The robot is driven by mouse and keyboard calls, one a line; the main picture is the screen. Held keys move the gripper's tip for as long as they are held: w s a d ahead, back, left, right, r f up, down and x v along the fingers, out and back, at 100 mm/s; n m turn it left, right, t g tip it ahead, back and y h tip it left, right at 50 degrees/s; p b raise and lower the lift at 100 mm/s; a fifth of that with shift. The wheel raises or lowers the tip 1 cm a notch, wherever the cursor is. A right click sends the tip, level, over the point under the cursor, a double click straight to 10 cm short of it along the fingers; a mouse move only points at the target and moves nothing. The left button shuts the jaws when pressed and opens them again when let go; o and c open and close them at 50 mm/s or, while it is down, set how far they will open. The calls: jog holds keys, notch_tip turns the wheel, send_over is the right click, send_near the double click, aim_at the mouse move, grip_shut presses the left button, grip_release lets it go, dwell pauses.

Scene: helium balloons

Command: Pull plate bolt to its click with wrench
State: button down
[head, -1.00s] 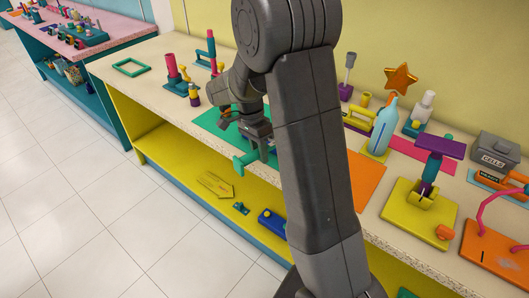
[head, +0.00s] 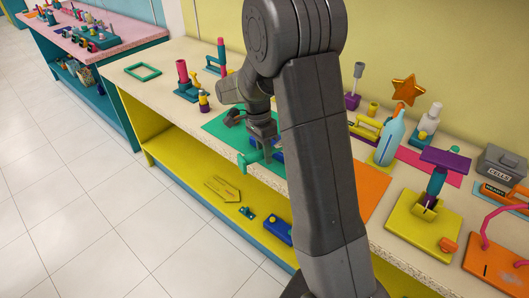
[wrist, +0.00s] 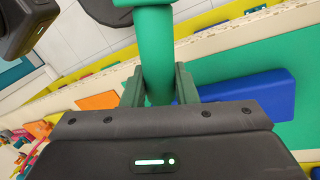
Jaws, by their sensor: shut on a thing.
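In the head view a green bar of the wrench (head: 246,160) sticks out past the bench edge. A blue block (wrist: 245,97), possibly the plate, lies on the green mat to the right of the fingers in the wrist view; in the head view it is mostly hidden behind my arm. I cannot make out the bolt.
My arm covers the middle of the bench. A red and teal stand (head: 184,80) is to the left; a blue bottle (head: 388,138) and yellow base (head: 412,232) are to the right. A yellow lower shelf (head: 180,152) runs below. The floor in front is clear.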

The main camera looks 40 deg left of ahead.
jog(key=shift+r, duration=0.1)
notch_tip(320, 180, up, 5)
jog(key=p, duration=0.3)
jog(key=shift+p, duration=0.4)
